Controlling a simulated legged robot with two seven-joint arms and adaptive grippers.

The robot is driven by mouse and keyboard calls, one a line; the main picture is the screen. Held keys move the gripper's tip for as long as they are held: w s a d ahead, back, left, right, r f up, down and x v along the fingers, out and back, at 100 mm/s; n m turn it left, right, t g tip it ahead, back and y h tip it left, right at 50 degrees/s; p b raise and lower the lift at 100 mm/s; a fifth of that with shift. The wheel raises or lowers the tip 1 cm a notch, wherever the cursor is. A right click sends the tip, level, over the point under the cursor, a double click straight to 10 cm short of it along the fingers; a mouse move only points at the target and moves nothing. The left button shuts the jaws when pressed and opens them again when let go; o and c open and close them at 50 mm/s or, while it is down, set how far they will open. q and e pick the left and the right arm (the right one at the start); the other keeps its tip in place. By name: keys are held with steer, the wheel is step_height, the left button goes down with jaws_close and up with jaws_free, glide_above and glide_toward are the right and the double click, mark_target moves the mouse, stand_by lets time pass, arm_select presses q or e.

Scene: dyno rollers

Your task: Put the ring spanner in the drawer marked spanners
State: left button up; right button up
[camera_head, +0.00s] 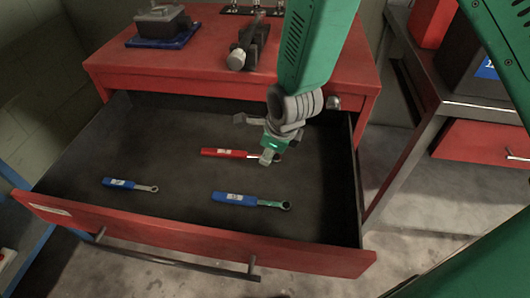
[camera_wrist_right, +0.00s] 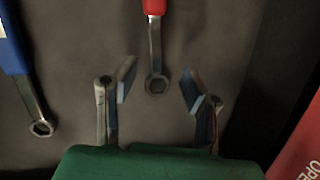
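A ring spanner with a red handle (camera_head: 228,153) lies in the open drawer (camera_head: 180,240). My right gripper (camera_head: 255,138) is above its ring end and partly hides it. In the right wrist view, the red spanner (camera_wrist_right: 155,45) points its ring between the spread fingers of my right gripper (camera_wrist_right: 160,88), which is open and holds nothing. A blue-handled spanner (camera_head: 240,199) lies nearer the drawer front; its ring end also shows in the right wrist view (camera_wrist_right: 38,118). Another blue-handled spanner (camera_head: 125,184) lies at the left. The drawer label is unreadable. My left gripper is out of view.
The cabinet top (camera_head: 230,80) behind the drawer bears a grey device on a blue base (camera_head: 158,30) and a dark clamp-like tool (camera_head: 247,48). A bench with a red drawer (camera_head: 485,143) stands at the right. Much of the drawer floor is bare.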

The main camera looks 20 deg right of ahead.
steer(key=p+v, duration=0.2)
steer(key=v, duration=0.9)
steer(key=shift+d+r, duration=0.2)
steer(key=shift+d, duration=0.05)
